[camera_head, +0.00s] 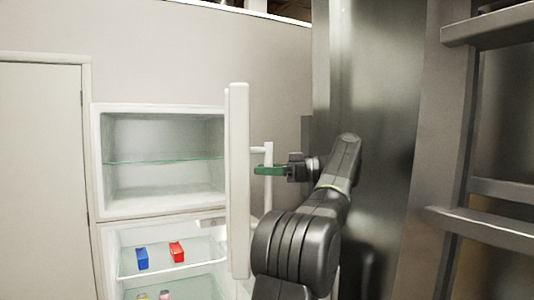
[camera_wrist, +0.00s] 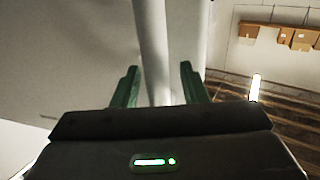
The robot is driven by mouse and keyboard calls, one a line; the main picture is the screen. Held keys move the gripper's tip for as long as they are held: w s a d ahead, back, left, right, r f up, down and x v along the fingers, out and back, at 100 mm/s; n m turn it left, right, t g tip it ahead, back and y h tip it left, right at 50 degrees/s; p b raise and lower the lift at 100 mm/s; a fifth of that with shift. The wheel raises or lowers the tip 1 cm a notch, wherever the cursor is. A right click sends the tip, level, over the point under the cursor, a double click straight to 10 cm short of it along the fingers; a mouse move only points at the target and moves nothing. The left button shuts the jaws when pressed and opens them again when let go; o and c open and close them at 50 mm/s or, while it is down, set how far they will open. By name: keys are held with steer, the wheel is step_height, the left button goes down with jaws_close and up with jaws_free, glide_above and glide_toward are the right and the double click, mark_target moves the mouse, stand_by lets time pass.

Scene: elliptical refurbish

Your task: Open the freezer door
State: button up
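The white fridge-freezer stands left of centre in the head view. Its upper compartment (camera_head: 165,150) is open to view, empty, with one glass shelf. A white door (camera_head: 238,185) is swung far out and shows nearly edge-on. Its vertical bar handle (camera_head: 268,185) is on the right side. My gripper (camera_head: 268,171) is at the handle, with green fingers. In the wrist view, the fingers of my gripper (camera_wrist: 159,82) are spread on either side of the white handle (camera_wrist: 153,45), with gaps visible. Contact with the handle cannot be told.
The lower compartment (camera_head: 125,240) is also open to view, with a blue box (camera_head: 142,258) and a red box (camera_head: 177,251) on a shelf. A metal cabinet (camera_head: 375,80) and a rack (camera_head: 455,150) stand close on the right. Boxes (camera_wrist: 285,37) hang on a far wall.

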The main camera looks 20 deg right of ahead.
step_height(320, 180, up, 8)
steer(key=shift+r+p, duration=0.1)
steer(key=shift+p, duration=0.45)
step_height(320, 180, down, 10)
steer(key=shift+a+f+b, duration=0.1)
steer(key=shift+b, duration=0.45)
stand_by(0.3)
